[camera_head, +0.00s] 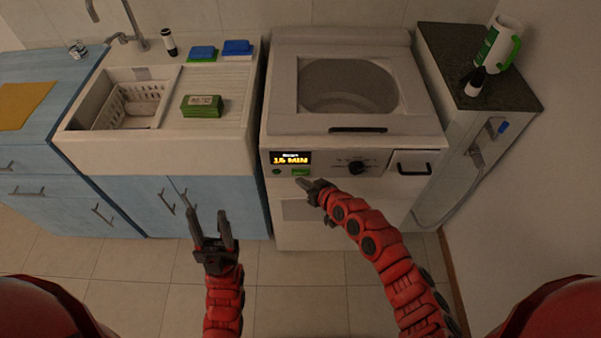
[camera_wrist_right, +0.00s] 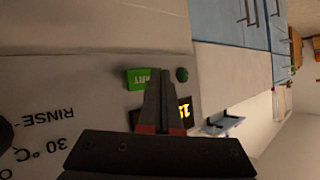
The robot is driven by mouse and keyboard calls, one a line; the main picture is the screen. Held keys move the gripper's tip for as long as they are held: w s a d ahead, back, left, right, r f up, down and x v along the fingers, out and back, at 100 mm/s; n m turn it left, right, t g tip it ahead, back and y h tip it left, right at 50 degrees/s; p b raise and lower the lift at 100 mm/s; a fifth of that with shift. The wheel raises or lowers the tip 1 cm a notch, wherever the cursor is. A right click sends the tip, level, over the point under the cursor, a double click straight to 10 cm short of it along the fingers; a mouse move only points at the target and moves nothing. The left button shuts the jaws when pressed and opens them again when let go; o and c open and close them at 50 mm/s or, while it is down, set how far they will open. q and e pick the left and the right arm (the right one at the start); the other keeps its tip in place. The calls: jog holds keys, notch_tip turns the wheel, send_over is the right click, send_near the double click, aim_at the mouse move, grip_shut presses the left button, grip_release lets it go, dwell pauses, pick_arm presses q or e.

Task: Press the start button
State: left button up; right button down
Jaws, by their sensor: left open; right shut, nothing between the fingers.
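The washing machine (camera_head: 340,130) has a front panel with a lit display (camera_head: 290,158) in yellow digits. Below the display is a green rectangular button (camera_head: 301,171), with white lettering too small to read surely. It also shows in the right wrist view (camera_wrist_right: 136,80), beside a dark round green button (camera_wrist_right: 182,74). My right gripper (camera_head: 300,182) is shut and empty, its tips just below and close to the rectangular button; contact cannot be told. In the wrist view its fingers (camera_wrist_right: 160,75) lie between the two buttons in the picture. My left gripper (camera_head: 208,212) is open and empty, in front of the blue cabinet.
A dial (camera_head: 356,167) and a drawer handle (camera_head: 413,168) are right of the display. The sink (camera_head: 100,148) with a white basket and sponges stands left. The floor in front is clear.

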dwell(0.7)
jog(key=shift+w+b, duration=0.45)
jog(key=shift+b, duration=0.1)
jog(key=shift+w+b, duration=0.35)
jog(key=shift+b, duration=0.15)
dwell(0.4)
jog(key=shift+s+r, duration=0.1)
dwell(0.3)
jog(key=shift+s+p, duration=0.45)
jog(key=shift+s, duration=0.25)
